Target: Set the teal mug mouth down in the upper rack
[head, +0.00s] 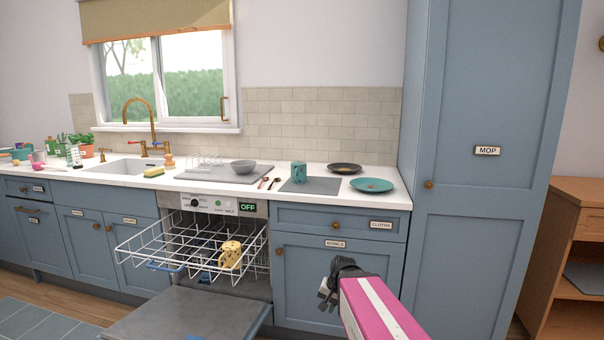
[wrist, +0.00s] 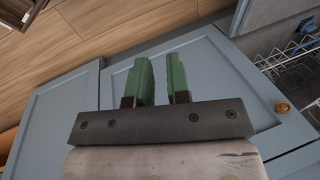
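The teal mug (head: 299,172) stands on a grey mat (head: 323,187) on the white counter, right of the sink. The upper rack (head: 165,250) is a white wire rack pulled out of the open dishwasher. A yellow patterned mug or cup (head: 230,255) sits in it on the right side; the rack's left part looks empty. My gripper (head: 328,292) is in front of the lower cabinets, below and right of the mug, apart from it. In the wrist view its two green fingers (wrist: 163,80) are apart with nothing between them.
A teal plate (head: 372,185) and a dark plate (head: 344,168) lie right of the mug. A grey bowl (head: 243,166) and small spoons (head: 269,183) are to its left. The open dishwasher door (head: 185,315) lies low in front. A tall cabinet (head: 480,200) stands at right.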

